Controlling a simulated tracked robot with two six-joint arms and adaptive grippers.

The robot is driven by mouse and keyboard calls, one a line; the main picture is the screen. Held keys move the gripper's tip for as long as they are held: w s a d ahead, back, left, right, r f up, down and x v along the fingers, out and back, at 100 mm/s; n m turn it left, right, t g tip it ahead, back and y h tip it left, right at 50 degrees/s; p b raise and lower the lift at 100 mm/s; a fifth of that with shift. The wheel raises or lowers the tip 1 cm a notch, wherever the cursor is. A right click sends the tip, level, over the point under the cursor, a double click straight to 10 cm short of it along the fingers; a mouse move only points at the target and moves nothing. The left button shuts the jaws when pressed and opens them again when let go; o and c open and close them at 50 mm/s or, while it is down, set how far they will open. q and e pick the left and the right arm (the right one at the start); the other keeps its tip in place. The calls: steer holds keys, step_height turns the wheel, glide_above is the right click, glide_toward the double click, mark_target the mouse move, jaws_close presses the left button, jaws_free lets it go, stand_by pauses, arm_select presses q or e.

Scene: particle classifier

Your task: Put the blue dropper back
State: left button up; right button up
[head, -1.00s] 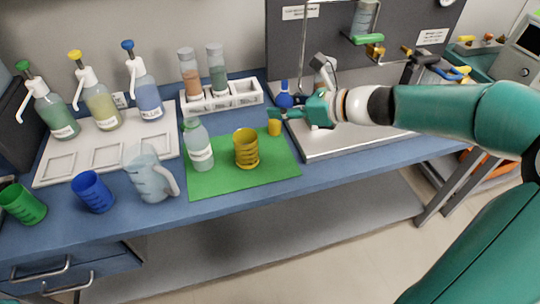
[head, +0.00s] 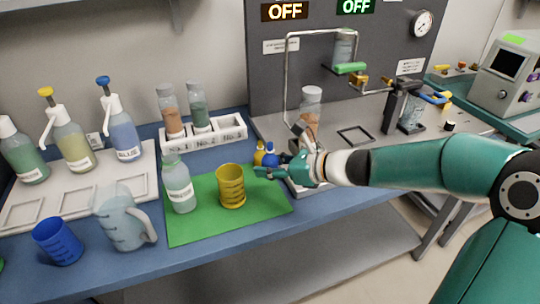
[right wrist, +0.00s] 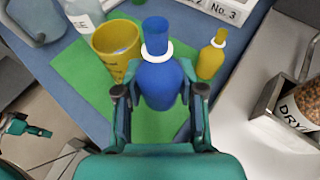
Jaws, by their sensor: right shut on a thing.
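The blue dropper (right wrist: 160,82), with a round bulb, a white collar and a blue top, is between the fingers of my right gripper (right wrist: 162,100). In the head view the blue dropper (head: 270,155) is small and partly hidden by my right gripper (head: 272,171). That gripper is shut on it near the right edge of the green mat (head: 215,222). A yellow dropper (right wrist: 211,58) stands just beside it. A teal and dark part (right wrist: 25,128) at the wrist view's lower left looks like my left gripper; its fingers are unclear.
A yellow beaker (head: 230,190) and a white-labelled bottle (head: 179,188) stand on the mat. A white rack (head: 225,131) with two bottles is behind. A metal-framed apparatus (head: 290,75) stands behind the gripper.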

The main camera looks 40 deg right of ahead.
mark_target(270, 196)
steer(key=shift+f+b, duration=1.3)
steer(key=shift+f, duration=2.45)
steer(key=shift+f, duration=0.1)
steer(key=o, duration=1.1)
steer(key=shift+o, duration=0.2)
steer(key=shift+s+d+r, duration=0.1)
steer(key=shift+r, duration=0.1)
steer(key=p+v, duration=0.2)
steer(key=v, duration=0.9)
steer(key=shift+s+d, duration=0.15)
steer(key=shift+s, duration=0.2)
steer(key=shift+r, duration=0.1)
